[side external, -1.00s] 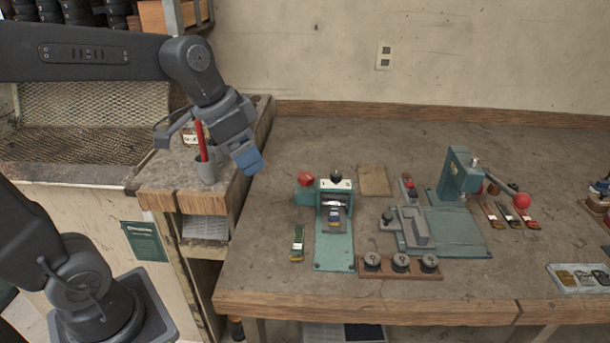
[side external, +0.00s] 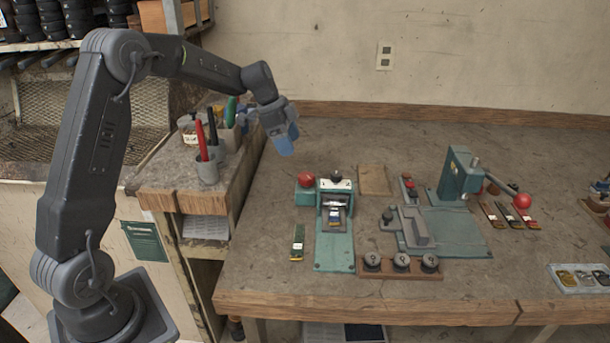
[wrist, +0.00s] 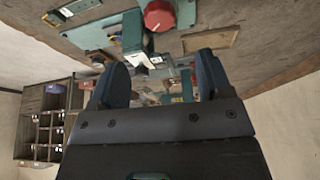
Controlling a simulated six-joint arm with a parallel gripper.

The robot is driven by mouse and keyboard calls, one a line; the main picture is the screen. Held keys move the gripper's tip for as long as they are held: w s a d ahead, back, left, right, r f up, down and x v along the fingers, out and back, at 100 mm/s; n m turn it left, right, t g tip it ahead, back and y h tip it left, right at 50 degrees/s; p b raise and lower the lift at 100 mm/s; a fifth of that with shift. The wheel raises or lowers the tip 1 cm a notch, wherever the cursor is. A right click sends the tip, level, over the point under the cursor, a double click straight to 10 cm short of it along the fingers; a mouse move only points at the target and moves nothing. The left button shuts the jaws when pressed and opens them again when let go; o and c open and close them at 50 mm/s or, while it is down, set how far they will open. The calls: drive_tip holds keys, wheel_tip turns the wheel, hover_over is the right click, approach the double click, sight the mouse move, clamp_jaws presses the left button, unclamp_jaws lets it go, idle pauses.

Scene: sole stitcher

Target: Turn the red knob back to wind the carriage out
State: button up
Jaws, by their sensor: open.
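The red knob (side external: 306,179) sits on a teal block at the left side of the small teal machine (side external: 333,252). In the wrist view the red knob (wrist: 159,15) shows at the top, with a white mark on its face. The carriage (side external: 335,216), with a small dark and yellow piece, lies on the machine's bed below the black-topped upright. My gripper (side external: 287,147) is above the bench, up and left of the knob, apart from it. In the wrist view its blue fingers (wrist: 162,82) are spread with nothing held between them.
A green-and-white strip (side external: 298,243) lies left of the machine. A larger teal press (side external: 455,228) with a red-ball lever stands to the right. A rack of round black knobs (side external: 400,274) is at the front. A grey cup (side external: 207,170) holds pens on the left ledge.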

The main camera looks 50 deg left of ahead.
sight(305, 175)
drive_tip(key=x, duration=1.1)
drive_tip(key=shift+c, duration=0.2)
drive_tip(key=c, duration=0.9)
